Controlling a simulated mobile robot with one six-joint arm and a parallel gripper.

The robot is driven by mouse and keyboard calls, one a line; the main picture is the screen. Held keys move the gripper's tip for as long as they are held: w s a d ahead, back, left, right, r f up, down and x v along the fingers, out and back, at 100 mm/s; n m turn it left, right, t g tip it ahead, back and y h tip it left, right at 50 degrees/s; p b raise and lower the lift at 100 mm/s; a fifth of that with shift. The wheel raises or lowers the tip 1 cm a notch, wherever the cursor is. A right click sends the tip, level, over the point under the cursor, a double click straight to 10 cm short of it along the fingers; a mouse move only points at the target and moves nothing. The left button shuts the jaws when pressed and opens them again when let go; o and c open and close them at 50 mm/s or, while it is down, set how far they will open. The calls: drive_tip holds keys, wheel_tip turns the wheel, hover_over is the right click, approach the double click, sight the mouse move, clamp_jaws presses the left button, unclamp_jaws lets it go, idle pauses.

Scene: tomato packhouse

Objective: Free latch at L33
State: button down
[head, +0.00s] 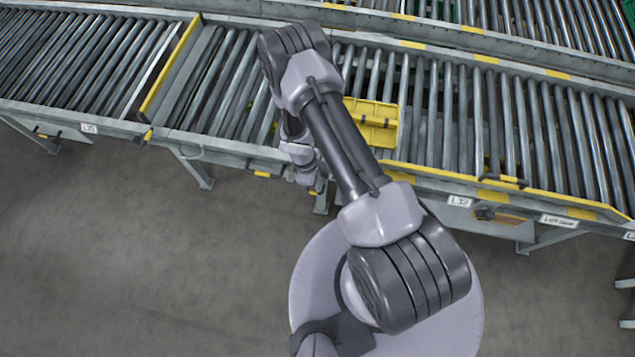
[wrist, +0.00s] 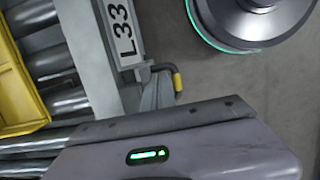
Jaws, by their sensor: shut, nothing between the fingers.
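In the wrist view the L33 label (wrist: 124,35) is on the grey side rail of the conveyor. Just below it, a small dark latch lever (wrist: 165,70) with a yellow grip sticks out from the rail over the floor. My gripper (head: 306,178) shows in the head view beside the conveyor's front rail, partly behind my arm. It is shut and holds nothing. In the wrist view my grey housing with a green light fills the bottom, apart from the lever in the picture. The fingertips are not clear there. The label and latch are hidden by my arm in the head view.
A yellow crate (head: 384,111) sits on the rollers right of my arm; it also shows in the wrist view (wrist: 18,90). A yellow bar (head: 170,66) crosses the conveyor at left. An L32 label (head: 459,201) is on the rail at right. The floor (head: 120,250) at left is clear.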

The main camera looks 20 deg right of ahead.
drive_tip(key=shift+s+d+f, duration=0.1)
drive_tip(key=shift+s, duration=0.2)
drive_tip(key=p+v, duration=0.7)
drive_tip(key=v, duration=0.3)
drive_tip(key=shift+w, duration=0.3)
